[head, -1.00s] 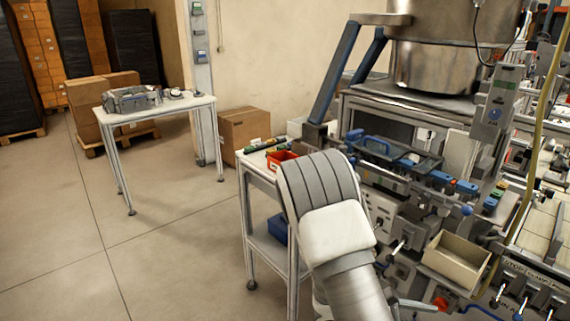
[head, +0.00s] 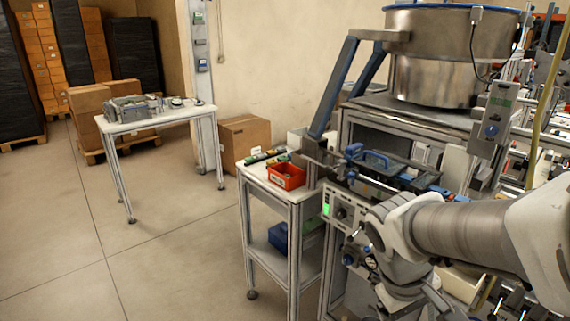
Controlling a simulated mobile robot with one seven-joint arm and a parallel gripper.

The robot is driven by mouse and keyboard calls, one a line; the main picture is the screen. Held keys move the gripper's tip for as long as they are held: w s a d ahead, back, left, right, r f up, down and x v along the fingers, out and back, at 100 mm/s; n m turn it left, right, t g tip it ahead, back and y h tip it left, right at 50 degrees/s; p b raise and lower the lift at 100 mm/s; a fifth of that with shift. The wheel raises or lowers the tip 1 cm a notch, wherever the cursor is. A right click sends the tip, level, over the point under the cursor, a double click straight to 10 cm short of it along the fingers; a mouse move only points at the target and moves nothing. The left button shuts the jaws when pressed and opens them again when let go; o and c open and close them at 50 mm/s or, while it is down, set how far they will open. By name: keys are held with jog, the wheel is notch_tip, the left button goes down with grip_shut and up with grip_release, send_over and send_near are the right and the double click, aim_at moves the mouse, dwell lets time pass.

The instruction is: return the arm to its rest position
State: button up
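My arm reaches in from the right edge of the head view, its grey and white links bent in front of the machine. Its lower end hangs at the bottom, right of centre. I cannot make out the gripper's fingers, and no held object shows. The arm covers part of the machine front and most of a cream bin (head: 460,284).
A small white side table (head: 262,186) holds a red bin (head: 287,176), with a blue box (head: 279,237) on its shelf. The machine carries a large steel drum (head: 435,75). A farther table (head: 160,121) stands at left. The floor (head: 150,255) at left is clear.

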jog(key=s+a+r+m+t+y, duration=0.1)
jog(key=a+r+t, duration=0.1)
jog(key=r, duration=0.3)
jog(key=s+a+r+m+t+y+p, duration=0.1)
jog(key=s+a+r+m+t+y, duration=0.1)
jog(key=a+r+t, duration=0.1)
jog(key=shift+a+r+y, duration=0.3)
jog(key=shift+a+r, duration=0.4)
jog(key=shift+r, duration=0.2)
jog(key=c, duration=0.5)
jog(key=shift+d, duration=0.15)
